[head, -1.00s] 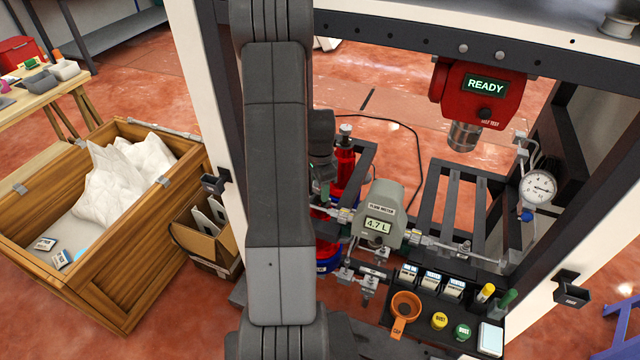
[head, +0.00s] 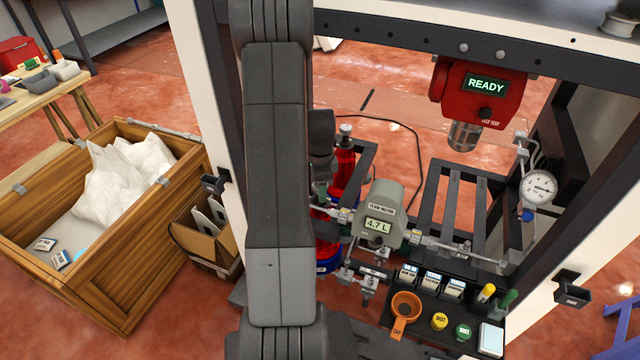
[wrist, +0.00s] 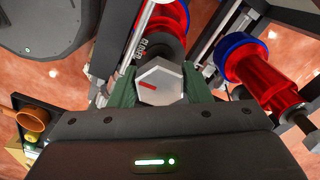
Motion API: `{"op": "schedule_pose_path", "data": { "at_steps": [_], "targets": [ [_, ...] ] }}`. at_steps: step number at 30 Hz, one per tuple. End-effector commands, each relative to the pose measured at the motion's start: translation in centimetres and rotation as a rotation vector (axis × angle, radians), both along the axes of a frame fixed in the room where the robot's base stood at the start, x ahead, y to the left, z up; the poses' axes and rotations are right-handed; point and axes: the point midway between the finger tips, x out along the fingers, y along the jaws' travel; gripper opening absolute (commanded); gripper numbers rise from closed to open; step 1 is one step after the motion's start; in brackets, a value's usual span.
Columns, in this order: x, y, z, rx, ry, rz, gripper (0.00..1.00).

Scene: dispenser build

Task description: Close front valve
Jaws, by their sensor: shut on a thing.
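In the wrist view a pale hexagonal valve knob (wrist: 161,76) with a short red bar faces the camera. In the head view my arm hides the knob, and only part of my wrist shows beside the red cylinder (head: 344,165).
The flow meter (head: 379,212) reads 4.7 L, just right of my wrist. A red READY unit (head: 484,90) hangs at the upper right, above a dark rack. A pressure gauge (head: 538,188) stands at the right.

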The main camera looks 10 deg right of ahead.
Motion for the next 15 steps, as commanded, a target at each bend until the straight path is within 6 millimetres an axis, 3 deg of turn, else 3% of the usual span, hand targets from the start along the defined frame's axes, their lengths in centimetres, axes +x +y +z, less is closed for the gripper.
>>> {"op": "schedule_pose_path", "data": {
  "at_steps": [5, 6, 8, 15],
  "targets": [
    [0.09, -0.03, 0.07, -0.001, -0.003, -0.013, 0.17],
    [0.09, -0.03, 0.07, -0.001, -0.003, -0.013, 0.5],
    [0.08, -0.03, 0.07, -0.001, -0.002, -0.013, 0.61],
    [0.03, -0.01, 0.03, 0.0, -0.001, -0.013, 0.61]
  ]
}}
